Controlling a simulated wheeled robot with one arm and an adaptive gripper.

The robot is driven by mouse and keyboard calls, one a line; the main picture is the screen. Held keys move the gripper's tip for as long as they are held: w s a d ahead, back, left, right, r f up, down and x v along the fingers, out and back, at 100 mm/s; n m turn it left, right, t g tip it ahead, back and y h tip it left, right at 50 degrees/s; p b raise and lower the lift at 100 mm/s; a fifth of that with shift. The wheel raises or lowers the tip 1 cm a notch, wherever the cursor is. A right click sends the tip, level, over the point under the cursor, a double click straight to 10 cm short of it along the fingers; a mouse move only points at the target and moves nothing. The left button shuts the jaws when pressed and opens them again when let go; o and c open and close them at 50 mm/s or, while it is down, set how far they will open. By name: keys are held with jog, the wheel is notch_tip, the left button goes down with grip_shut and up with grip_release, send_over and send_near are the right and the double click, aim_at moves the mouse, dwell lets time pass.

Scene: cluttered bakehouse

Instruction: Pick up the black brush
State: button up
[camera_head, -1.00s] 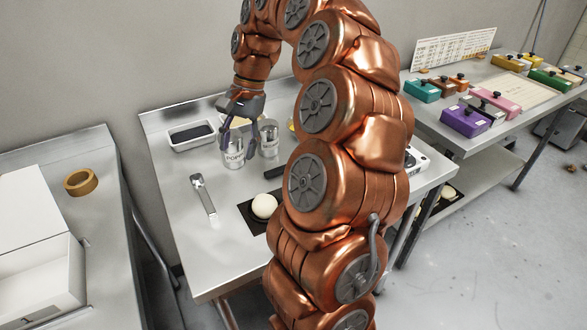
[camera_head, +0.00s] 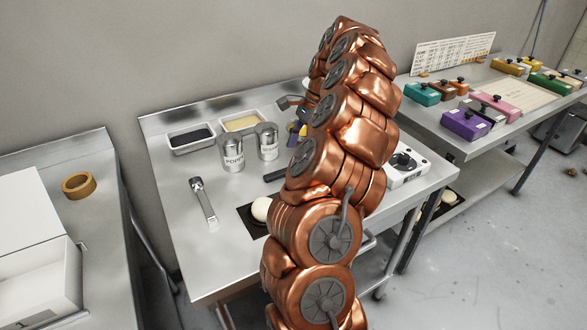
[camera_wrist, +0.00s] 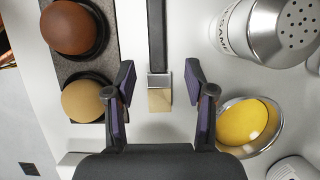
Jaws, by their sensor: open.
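The black brush (camera_wrist: 157,38) shows in the wrist view with its black handle at the top, a metal ferrule and pale bristles below. My gripper (camera_wrist: 160,78) is open, with one finger on each side of the ferrule and bristle end. The fingers look apart from the brush; how high they are above it I cannot tell. In the head view the end of a black handle (camera_head: 275,174) shows on the steel table (camera_head: 235,270), the rest hidden behind my arm. My gripper is mostly hidden there too.
Left of the brush lie brown (camera_wrist: 74,27) and tan (camera_wrist: 90,101) balls on dark holders. On the right are a metal shaker (camera_wrist: 240,30) and a bowl of yellow stuff (camera_wrist: 247,122). A white scale (camera_head: 408,166) stands at the table's right. The table's front left is clear.

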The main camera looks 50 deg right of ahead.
jog(key=shift+a+p+x, duration=0.25)
jog(key=shift+p+x, duration=0.5)
jog(key=shift+x, duration=1.95)
jog(key=shift+s+d, duration=0.1)
grip_shut()
